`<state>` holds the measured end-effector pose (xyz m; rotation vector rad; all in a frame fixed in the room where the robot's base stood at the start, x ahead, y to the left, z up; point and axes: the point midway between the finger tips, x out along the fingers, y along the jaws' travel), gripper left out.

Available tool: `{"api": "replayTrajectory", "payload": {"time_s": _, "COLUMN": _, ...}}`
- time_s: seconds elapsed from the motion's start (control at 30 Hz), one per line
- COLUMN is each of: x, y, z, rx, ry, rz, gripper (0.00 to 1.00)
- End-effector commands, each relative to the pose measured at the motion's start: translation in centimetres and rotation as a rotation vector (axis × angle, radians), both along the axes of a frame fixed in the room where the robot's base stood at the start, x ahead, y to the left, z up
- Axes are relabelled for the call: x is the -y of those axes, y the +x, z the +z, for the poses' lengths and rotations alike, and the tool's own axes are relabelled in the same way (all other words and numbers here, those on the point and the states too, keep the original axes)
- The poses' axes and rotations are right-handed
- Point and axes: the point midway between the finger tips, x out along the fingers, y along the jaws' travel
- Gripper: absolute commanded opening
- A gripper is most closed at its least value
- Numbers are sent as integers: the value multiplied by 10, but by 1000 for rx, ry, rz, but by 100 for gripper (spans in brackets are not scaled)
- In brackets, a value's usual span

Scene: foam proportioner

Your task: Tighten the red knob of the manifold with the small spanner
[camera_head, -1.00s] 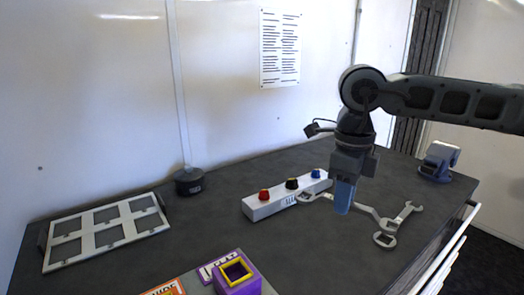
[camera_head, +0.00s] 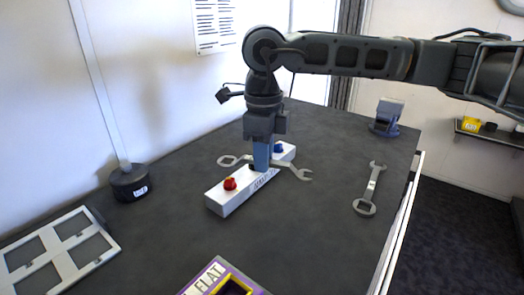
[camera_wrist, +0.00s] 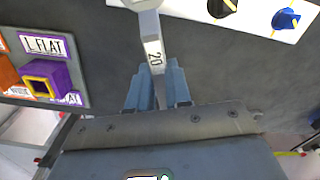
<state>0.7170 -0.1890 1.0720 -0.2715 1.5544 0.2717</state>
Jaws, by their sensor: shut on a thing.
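The white manifold (camera_head: 222,200) lies on the dark bench in the head view, with its red knob (camera_head: 230,184) at the near end and its blue knob (camera_head: 278,148) at the far end. The black knob is mostly hidden behind my gripper there; it shows in the wrist view (camera_wrist: 221,6). My gripper (camera_wrist: 156,88) points down and is shut on a grey spanner (camera_wrist: 153,50) marked 20. In the head view this spanner (camera_head: 290,168) sticks out on both sides of the fingers, across the manifold's middle. Its end appears apart from the red knob.
A second spanner (camera_head: 370,189) lies on the bench to the right. A white frame rack (camera_head: 62,262), a black round base (camera_head: 129,182) and a purple box (camera_head: 215,280) stand left and near. A blue-grey device (camera_head: 386,118) stands at the far right. Bench between is clear.

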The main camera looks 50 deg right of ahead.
Motion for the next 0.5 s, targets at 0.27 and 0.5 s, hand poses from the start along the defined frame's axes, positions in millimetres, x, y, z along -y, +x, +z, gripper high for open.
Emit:
{"api": "replayTrajectory", "payload": {"time_s": 0.27, "x": 0, "y": 0, "z": -16, "rx": 1, "ry": 1, "rz": 0, "gripper": 0}}
{"api": "replayTrajectory", "payload": {"time_s": 0.5, "x": 0, "y": 0, "z": -29, "rx": 0, "ry": 0, "rz": 0, "gripper": 0}}
